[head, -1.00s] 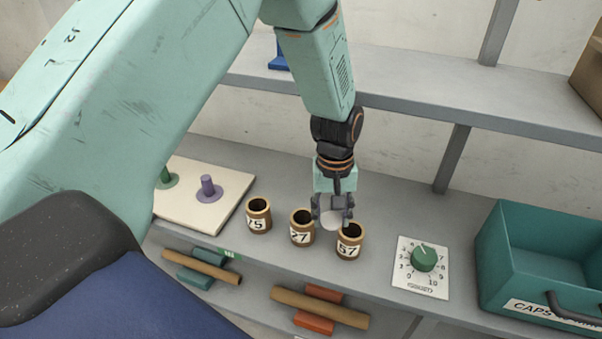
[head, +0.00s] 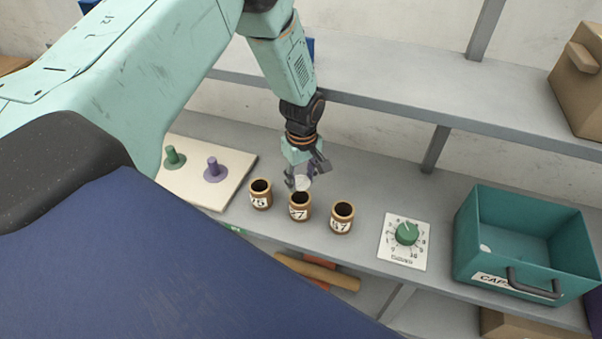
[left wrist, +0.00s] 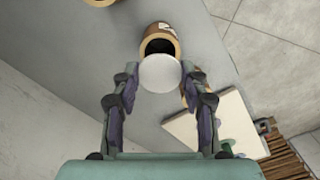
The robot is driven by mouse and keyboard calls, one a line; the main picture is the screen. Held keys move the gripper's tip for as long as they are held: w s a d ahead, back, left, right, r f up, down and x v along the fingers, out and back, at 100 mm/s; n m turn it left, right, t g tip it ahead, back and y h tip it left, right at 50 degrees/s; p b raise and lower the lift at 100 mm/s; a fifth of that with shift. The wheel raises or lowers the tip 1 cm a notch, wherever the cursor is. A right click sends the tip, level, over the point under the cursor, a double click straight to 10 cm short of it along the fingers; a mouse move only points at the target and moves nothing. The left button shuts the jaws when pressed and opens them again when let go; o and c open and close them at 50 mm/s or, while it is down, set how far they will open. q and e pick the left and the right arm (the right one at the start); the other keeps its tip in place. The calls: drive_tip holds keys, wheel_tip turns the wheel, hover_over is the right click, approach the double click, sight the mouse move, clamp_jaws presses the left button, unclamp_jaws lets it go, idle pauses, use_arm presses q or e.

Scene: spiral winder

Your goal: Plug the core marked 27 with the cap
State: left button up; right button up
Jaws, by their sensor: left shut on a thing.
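The core marked 27 (head: 299,208) stands upright in the middle of a row of three brown cores on the grey shelf; its first digit is hard to read now. My left gripper (head: 302,180) is shut on a round white cap (head: 303,183) at the back of this core's mouth. In the left wrist view the cap (left wrist: 160,73) sits between the fingertips and overlaps the near rim of the core (left wrist: 161,40), whose dark opening still shows. I cannot tell whether cap and core touch. My right gripper is not in view.
The core marked 75 (head: 260,195) stands to the left and the core marked 57 (head: 341,218) to the right. A cream board with pegs (head: 232,178) is further left. A dial plate (head: 391,249) and a green caps bin (head: 525,253) are to the right.

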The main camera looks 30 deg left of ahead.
sight(299, 181)
use_arm(q)
drive_tip(key=shift+d, duration=0.15)
drive_tip(key=shift+f, duration=0.2)
drive_tip(key=shift+a+f+b, duration=0.55)
drive_tip(key=shift+f+b, duration=0.15)
drive_tip(key=shift+f, duration=0.15)
drive_tip(key=shift+d+f+b, duration=0.35)
drive_tip(key=shift+d+b, duration=0.1)
drive_tip(key=shift+b, duration=0.3)
drive_tip(key=shift+f, duration=0.2)
drive_tip(key=shift+a+f+b, duration=0.35)
drive_tip(key=shift+f+b, duration=0.1)
drive_tip(key=shift+f, duration=0.15)
drive_tip(key=shift+d+f, duration=0.15)
drive_tip(key=shift+d, duration=0.15)
